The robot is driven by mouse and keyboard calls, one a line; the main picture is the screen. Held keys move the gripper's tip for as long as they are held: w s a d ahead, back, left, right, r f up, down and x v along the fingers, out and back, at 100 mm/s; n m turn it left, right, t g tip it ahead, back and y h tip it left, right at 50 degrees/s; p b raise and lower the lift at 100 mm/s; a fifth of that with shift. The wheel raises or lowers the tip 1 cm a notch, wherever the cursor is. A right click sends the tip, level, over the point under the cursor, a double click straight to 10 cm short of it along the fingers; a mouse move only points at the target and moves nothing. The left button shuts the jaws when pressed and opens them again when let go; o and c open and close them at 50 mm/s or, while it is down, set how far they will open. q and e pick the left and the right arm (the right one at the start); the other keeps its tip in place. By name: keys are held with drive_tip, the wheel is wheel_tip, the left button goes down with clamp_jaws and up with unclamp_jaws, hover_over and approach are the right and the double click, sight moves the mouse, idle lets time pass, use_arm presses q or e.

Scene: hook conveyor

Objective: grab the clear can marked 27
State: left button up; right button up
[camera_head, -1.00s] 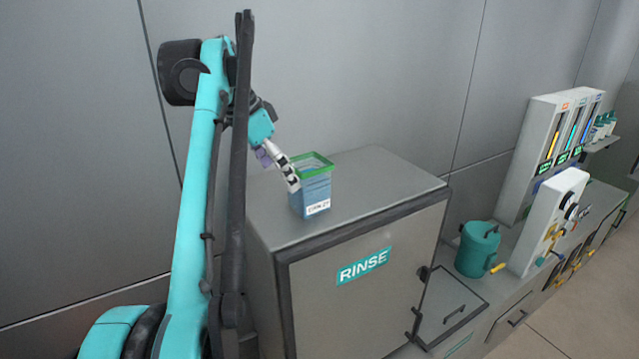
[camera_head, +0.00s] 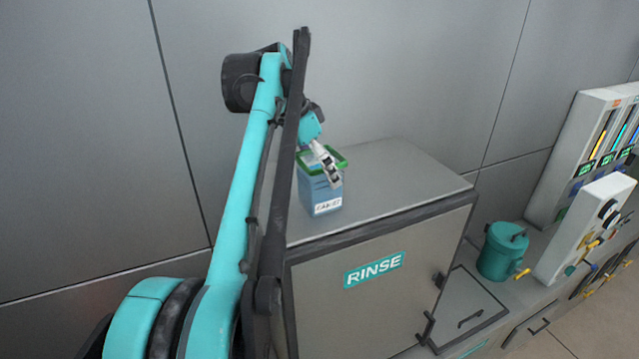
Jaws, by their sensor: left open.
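The clear can (camera_head: 317,193) is bluish and square-sided, with a green rim and a white label whose number is too blurred to read for sure. It stands upright on top of the grey cabinet marked RINSE (camera_head: 419,178). My left gripper (camera_head: 333,180) is open and points down at the can's rim and near right side. Its fingers overlap the can in the picture, and I cannot tell whether they touch it. My right gripper is not in view.
A teal lidded canister (camera_head: 502,252) stands to the right of the cabinet, beside a white panel with knobs (camera_head: 585,230). A grey wall rises close behind the cabinet. The cabinet top to the right of the can is clear.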

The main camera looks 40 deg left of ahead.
use_arm(q)
drive_tip(key=shift+w+x, duration=0.25)
drive_tip(key=shift+x, duration=1)
drive_tip(key=shift+f, duration=0.1)
drive_tip(key=shift+s, duration=0.25)
drive_tip(key=c, duration=0.3)
drive_tip(key=shift+w, duration=0.1)
drive_tip(key=c, duration=1.6)
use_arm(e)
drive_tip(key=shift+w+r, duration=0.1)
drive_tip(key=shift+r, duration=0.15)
